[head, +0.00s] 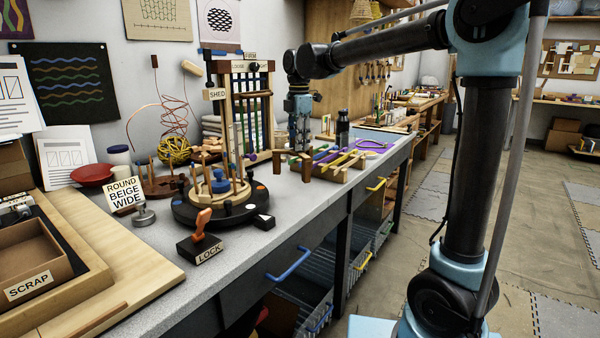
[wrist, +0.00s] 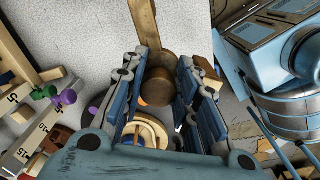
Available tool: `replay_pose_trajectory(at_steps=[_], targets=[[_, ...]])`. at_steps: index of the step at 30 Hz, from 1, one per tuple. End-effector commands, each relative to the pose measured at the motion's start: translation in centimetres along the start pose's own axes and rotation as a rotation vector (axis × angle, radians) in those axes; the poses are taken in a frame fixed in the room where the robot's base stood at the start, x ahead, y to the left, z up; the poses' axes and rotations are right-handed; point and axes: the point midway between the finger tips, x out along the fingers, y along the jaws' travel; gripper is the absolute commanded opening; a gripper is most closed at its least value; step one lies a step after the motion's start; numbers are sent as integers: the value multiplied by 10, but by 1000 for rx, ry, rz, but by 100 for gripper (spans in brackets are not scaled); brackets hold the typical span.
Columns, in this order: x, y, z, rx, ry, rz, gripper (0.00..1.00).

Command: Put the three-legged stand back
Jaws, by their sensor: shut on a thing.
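My gripper (head: 299,145) points down over the right part of the grey bench. In the wrist view its blue-padded fingers (wrist: 160,95) are closed in around a brown wooden piece (wrist: 157,88) with a round end. A long wooden bar (wrist: 144,25) runs from it toward the top of that view. This looks like the three-legged stand; in the head view, brown wooden legs (head: 278,171) show just below my gripper. Its third leg and its full contact with the bench cannot be made out.
A rack of coloured tools (head: 340,165) stands close to the right, with a dark bottle (head: 342,127) behind it. A round dark turntable (head: 220,210) with pegs stands to the left. The LOCK block (head: 200,248) is near the front edge. Bare bench (head: 290,225) lies in front.

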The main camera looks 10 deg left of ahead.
Motion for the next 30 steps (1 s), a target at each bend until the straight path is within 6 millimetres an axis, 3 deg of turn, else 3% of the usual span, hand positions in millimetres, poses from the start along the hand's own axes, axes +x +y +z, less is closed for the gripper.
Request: replay_pose_trajectory(at_steps=[3, 11, 18, 29, 30], targets=[[18, 1, -3, -4, 0, 0, 0], [35, 1, -5, -7, 0, 0, 0], [65, 0, -6, -8, 0, 0, 0], [70, 0, -6, -8, 0, 0, 0], [70, 0, -6, -8, 0, 0, 37]])
